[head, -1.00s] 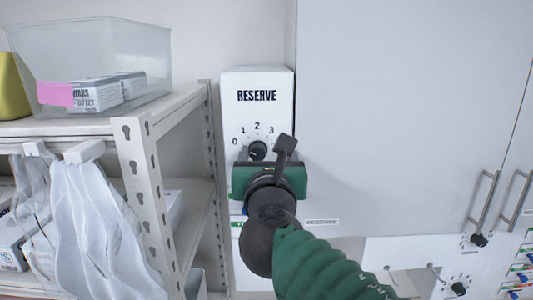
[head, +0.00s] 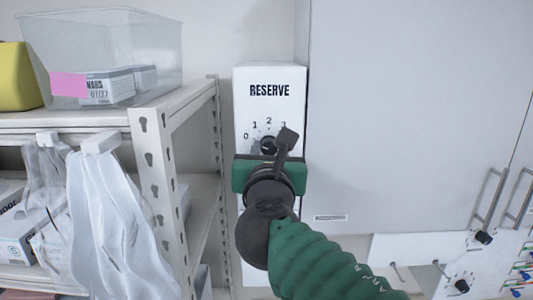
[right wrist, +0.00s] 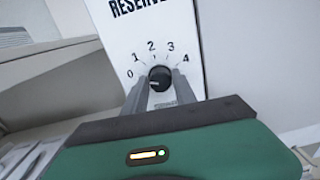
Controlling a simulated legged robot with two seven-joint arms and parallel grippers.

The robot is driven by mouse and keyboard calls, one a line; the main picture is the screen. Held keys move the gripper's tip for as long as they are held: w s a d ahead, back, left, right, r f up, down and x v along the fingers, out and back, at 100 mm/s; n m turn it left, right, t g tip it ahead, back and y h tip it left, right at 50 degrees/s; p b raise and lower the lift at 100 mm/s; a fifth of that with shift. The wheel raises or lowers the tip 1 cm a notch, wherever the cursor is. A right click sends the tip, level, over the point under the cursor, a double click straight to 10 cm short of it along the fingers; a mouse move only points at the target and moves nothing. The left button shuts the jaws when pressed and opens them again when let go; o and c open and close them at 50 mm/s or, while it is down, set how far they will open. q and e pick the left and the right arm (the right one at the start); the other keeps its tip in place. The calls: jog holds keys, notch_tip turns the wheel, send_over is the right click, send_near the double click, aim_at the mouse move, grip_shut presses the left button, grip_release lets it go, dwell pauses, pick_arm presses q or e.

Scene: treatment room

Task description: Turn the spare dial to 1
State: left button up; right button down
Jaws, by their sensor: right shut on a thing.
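The spare dial is a small round black knob (head: 268,145) on a white box (head: 270,75) labelled RESERVE. Numbers from 0 at the left to 4 at the right arc above the knob in the right wrist view (right wrist: 160,78). A light mark on the knob seems to lie on its left side, towards 0, but it is small. My right gripper (right wrist: 161,82) is shut on the knob, one grey finger on each side. In the head view its green body hides the box below the knob. My left gripper is not in view.
A metal shelf rack (head: 150,165) stands close on the left, with a clear bin (head: 150,50) on top and white bags (head: 110,210) hanging from it. A large pale cabinet (head: 410,110) fills the right. Another black knob (head: 462,286) is at lower right.

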jog(key=shift+d+f+m+b, duration=0.2)
jog(key=shift+m+b, duration=0.4)
jog(key=shift+d+m+b, duration=0.1)
jog(key=shift+m+b, duration=0.25)
jog(key=shift+m, duration=0.05)
jog(key=shift+a+m+b, duration=0.3)
jog(key=shift+m+b, duration=0.6)
jog(key=shift+m, duration=0.1)
jog(key=shift+d+r+m+b, duration=0.1)
jog(key=shift+d+m+b, duration=0.1)
jog(key=shift+m+b, duration=0.5)
jog(key=shift+m, duration=0.4)
jog(key=shift+a+r, duration=0.1)
